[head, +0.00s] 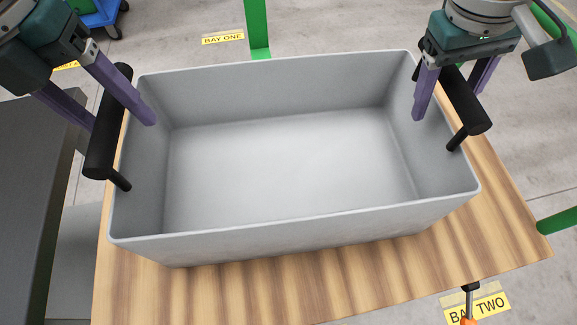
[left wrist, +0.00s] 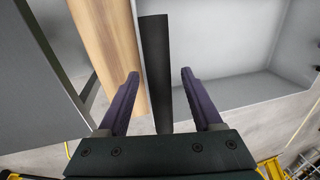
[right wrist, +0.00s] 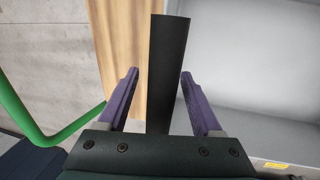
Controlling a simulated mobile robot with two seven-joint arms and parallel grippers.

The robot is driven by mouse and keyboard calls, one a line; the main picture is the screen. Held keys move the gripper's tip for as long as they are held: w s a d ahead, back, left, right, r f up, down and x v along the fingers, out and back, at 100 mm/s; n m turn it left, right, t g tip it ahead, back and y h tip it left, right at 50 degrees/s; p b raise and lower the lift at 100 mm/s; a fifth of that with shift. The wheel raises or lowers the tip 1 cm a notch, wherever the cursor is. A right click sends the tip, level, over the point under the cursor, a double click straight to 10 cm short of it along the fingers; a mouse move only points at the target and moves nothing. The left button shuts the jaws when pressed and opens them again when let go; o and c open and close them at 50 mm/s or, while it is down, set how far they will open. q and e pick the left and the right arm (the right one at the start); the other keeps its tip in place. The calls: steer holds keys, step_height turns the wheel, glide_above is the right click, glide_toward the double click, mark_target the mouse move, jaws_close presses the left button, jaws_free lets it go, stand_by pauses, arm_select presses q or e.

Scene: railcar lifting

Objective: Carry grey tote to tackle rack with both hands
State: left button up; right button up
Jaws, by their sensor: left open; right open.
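The grey tote (head: 290,215) stands empty on a wooden table top (head: 250,280). It has a black bar handle at its left end (head: 108,120) and another at its right end (head: 465,100). My left gripper (head: 120,120) is open, with one finger on each side of the left handle; that handle also runs between the fingers in the left wrist view (left wrist: 156,75). My right gripper (head: 452,95) is open, with its fingers on either side of the right handle, which shows between them in the right wrist view (right wrist: 167,70). No tackle rack can be identified.
A dark grey cabinet-like block (head: 35,180) stands close to the table's left side. Green posts (head: 257,30) rise behind and at the right. Floor labels read BAY ONE (head: 222,38) and BAY TWO (head: 476,307). A blue wheeled item (head: 98,15) is at the top left.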

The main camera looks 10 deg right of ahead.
arm_select(q)
jaws_close()
arm_select(e)
jaws_close()
arm_select(q)
steer(key=shift+r, duration=0.15)
arm_select(e)
steer(key=shift+r, duration=0.1)
stand_by(0.9)
